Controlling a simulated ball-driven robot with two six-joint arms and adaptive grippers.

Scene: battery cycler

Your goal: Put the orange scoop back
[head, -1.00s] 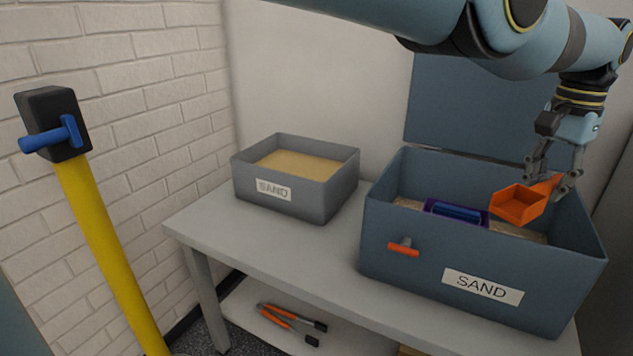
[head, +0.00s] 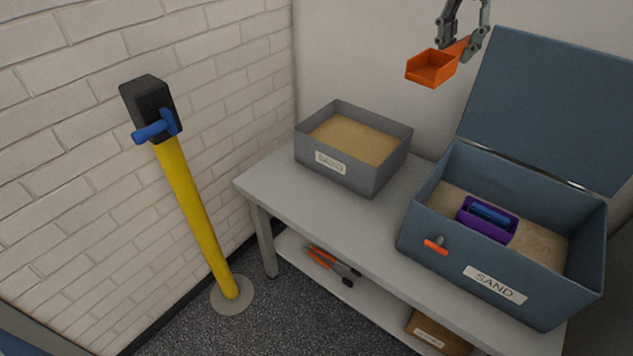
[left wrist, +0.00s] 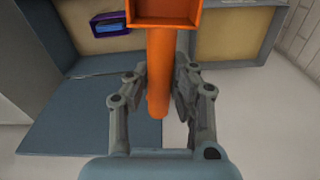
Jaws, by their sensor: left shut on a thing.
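The orange scoop (head: 432,68) is held in the air by my left gripper (head: 466,45), above and behind the sand boxes in the head view. In the left wrist view my left gripper (left wrist: 158,92) is shut on the handle of the orange scoop (left wrist: 160,60), whose tray part is cut off at the top edge. The large blue sand box (head: 455,258) stands on the table with its lid open. My right gripper is not in view.
A smaller grey open box of sand (head: 345,178) stands on the left of the table (head: 270,190). An orange hook (head: 436,246) sticks out from the large box's front. A yellow post (head: 190,215) with a blue hook stands at left. Pliers-like tools (head: 330,266) lie on the lower shelf.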

